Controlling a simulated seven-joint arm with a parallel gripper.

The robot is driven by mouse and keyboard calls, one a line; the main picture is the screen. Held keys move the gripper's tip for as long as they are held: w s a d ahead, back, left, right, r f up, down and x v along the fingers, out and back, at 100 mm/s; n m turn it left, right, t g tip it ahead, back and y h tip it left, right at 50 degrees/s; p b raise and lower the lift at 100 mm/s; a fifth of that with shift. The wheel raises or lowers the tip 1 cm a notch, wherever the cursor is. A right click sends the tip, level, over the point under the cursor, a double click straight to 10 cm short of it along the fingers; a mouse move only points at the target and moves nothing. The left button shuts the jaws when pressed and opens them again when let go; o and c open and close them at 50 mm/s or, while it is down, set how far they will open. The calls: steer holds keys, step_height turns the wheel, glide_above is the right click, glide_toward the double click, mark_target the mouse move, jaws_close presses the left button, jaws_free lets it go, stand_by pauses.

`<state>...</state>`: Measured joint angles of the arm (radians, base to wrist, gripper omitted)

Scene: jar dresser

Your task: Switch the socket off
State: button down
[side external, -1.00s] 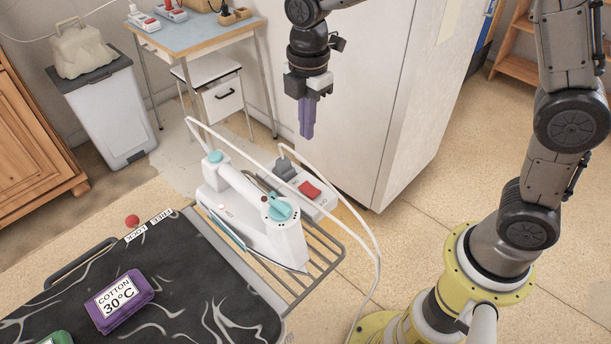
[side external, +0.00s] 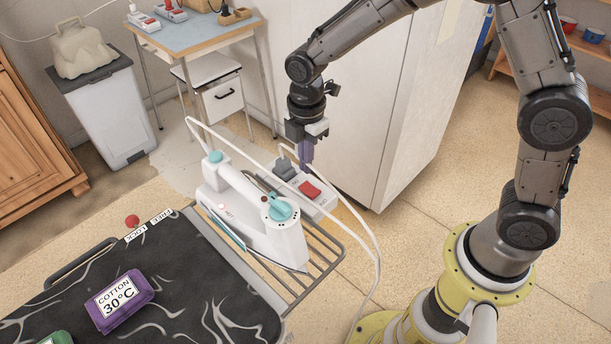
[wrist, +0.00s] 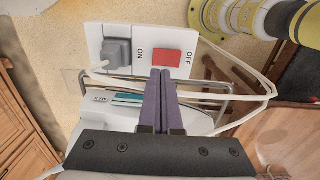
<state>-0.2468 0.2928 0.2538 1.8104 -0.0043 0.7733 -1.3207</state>
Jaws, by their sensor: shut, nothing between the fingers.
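The white socket block (side external: 325,203) lies at the far end of the ironing board, behind the iron. It carries a red rocker switch (side external: 310,189) and a grey plug (side external: 285,167). In the wrist view the red switch (wrist: 167,60) sits between the printed words ON on its left and OFF on its right. The plug (wrist: 117,51) is to the left of ON. My gripper (side external: 305,168) is shut and empty, with purple fingers pointing down at the socket. In the wrist view the fingertips (wrist: 161,72) overlap the switch's near edge; I cannot tell whether they touch it.
A white and teal iron (side external: 250,215) stands on the wire rack (side external: 325,250) just in front of the socket. Its white cord (side external: 372,250) loops to the right. A white cabinet (side external: 370,110) stands close behind. A purple COTTON 30°C block (side external: 121,300) lies on the board.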

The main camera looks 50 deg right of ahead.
mark_target(306, 186)
steer(key=shift+f, duration=2.6)
